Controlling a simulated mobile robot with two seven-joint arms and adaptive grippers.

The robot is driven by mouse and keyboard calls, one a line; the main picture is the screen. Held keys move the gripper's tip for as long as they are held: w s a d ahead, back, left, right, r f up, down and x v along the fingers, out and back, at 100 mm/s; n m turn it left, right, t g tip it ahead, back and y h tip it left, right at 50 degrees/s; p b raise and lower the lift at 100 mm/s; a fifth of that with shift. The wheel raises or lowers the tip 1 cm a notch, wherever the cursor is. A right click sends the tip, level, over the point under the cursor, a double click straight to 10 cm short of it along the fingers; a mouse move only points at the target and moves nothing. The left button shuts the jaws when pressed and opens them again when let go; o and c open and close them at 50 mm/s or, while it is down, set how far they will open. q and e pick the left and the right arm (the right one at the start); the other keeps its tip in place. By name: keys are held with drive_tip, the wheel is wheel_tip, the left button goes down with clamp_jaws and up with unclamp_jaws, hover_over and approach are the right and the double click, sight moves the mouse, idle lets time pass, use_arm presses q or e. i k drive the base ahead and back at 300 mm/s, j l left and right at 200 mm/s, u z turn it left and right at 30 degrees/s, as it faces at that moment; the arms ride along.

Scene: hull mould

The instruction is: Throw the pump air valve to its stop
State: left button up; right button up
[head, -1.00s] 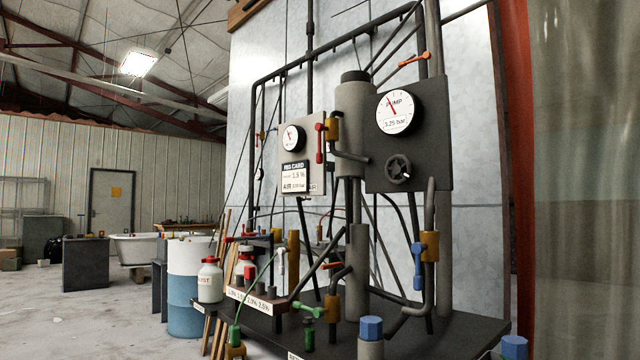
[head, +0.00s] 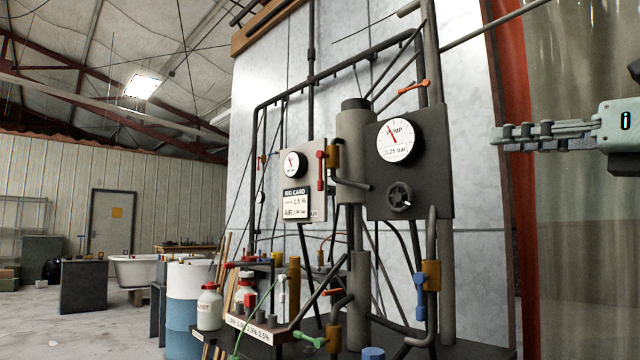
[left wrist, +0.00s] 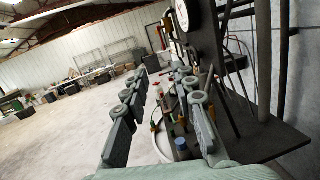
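The dark pump panel (head: 437,155) carries a round pump gauge (head: 396,141) reading about 1.25 bar and a black handwheel (head: 400,196). Several levers stand near it: a red lever (head: 320,170) on a yellow body by the rig card, an orange lever (head: 414,88) above the gauge, and a blue lever (head: 420,296) on a yellow valve body (head: 432,275) below the panel. I cannot read which is the pump air valve. My left gripper (head: 497,135) is at the right, apart from the panel. In the left wrist view its fingers (left wrist: 163,78) are spread and empty. My right gripper is not seen.
A rig card (head: 296,204) and small gauge (head: 294,165) sit left of the panel. Pipes and hoses cross the stand. Bottles (head: 209,308) and a green lever (head: 310,340) are low in front. A red post (head: 517,190) and translucent curtain (head: 580,240) stand at the right.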

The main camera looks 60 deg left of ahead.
sight(320, 155)
drive_tip(key=j, duration=2.25)
drive_tip(key=k, duration=0.05)
